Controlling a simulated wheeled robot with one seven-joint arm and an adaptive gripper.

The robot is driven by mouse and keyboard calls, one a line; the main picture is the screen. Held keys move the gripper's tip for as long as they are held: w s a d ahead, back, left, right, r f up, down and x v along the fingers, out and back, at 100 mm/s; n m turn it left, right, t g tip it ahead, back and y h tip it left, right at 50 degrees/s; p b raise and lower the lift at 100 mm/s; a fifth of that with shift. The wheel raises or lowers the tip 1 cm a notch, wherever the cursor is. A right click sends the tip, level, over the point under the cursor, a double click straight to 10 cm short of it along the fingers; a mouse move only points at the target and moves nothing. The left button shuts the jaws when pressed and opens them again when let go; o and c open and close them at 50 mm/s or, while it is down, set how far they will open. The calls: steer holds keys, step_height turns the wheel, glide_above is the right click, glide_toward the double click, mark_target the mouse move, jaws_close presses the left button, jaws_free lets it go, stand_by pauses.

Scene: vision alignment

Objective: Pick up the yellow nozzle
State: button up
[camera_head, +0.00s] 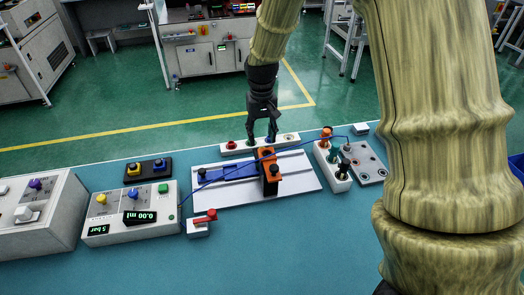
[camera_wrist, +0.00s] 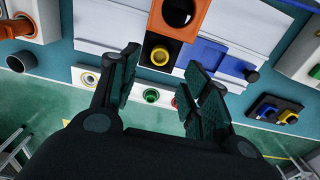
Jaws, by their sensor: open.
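In the wrist view, a small yellow ring with a dark centre (camera_wrist: 160,55) sits on a black block below an orange part; it looks like the yellow nozzle. My gripper (camera_wrist: 163,62) is open and empty, and its two fingers lie either side of that ring in the picture, with height above it hard to judge. In the head view, my gripper (camera_head: 262,137) points down over the white strip, just behind the orange and black fixture (camera_head: 267,155). The yellow ring cannot be made out there.
The white strip (camera_head: 288,138) carries coloured round pieces, including green (camera_wrist: 151,95) and red (camera_wrist: 173,100). A block with several knobs (camera_head: 333,165) stands right. A control box (camera_head: 130,215) and red-levered switch (camera_head: 200,222) stand left. The teal bench front (camera_head: 270,250) is clear.

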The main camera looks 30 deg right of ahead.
steer(key=shift+w+f, duration=0.1)
steer(key=shift+f, duration=0.15)
steer(key=shift+s+d, duration=0.15)
steer(key=shift+s, duration=0.3)
steer(key=f, duration=0.1)
steer(key=f+p, duration=0.1)
steer(key=f, duration=0.2)
steer(key=shift+w+p, duration=0.3)
steer(key=shift+w, duration=0.05)
steer(key=shift+s+f, duration=0.15)
steer(key=shift+f, duration=0.3)
steer(key=c, duration=0.8)
